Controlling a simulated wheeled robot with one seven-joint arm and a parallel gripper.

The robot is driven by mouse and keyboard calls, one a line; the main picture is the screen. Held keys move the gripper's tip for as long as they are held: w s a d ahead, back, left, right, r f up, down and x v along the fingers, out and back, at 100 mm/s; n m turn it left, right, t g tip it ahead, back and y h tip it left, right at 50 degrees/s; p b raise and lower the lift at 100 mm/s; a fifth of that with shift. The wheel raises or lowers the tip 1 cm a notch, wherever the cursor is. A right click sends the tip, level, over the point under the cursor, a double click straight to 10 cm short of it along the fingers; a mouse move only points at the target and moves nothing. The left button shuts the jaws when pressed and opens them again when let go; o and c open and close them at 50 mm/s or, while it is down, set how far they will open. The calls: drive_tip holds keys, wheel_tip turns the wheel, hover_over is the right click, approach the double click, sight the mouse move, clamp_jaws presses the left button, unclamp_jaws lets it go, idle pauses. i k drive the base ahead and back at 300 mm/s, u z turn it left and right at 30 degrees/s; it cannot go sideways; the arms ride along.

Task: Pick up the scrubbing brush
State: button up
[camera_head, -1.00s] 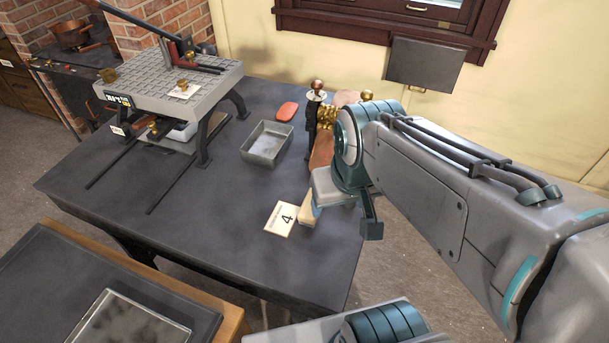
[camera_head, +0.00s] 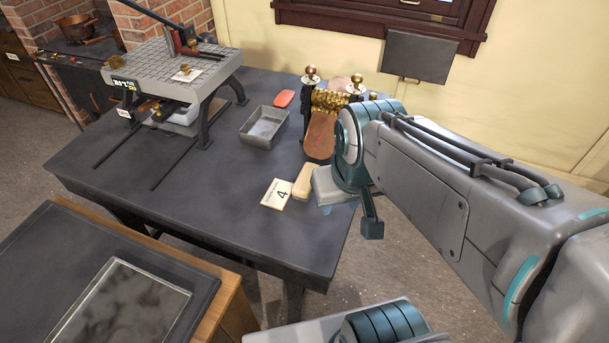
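A pale wooden block (camera_head: 302,182), which looks like the back of the scrubbing brush, lies on the dark table beside a white card marked 4 (camera_head: 276,193). Its bristles do not show. My gripper (camera_head: 324,205) hangs just right of the block, at the table's right side. My own arm and wrist cover most of the gripper. Its fingers are largely hidden, so I cannot tell whether they are open or whether they touch the block.
A grey metal tray (camera_head: 263,127) and a red oval object (camera_head: 284,99) lie farther back. A stand with a brass roller (camera_head: 330,101) rises close behind my wrist. A grey raised platform (camera_head: 172,82) stands at the back left. The table's front left is clear.

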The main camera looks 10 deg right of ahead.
sight(302, 190)
drive_tip(key=k, duration=0.2)
drive_tip(key=u, duration=1.75)
drive_tip(key=k, duration=0.85)
drive_tip(key=z, duration=1.6)
drive_tip(key=i, duration=1)
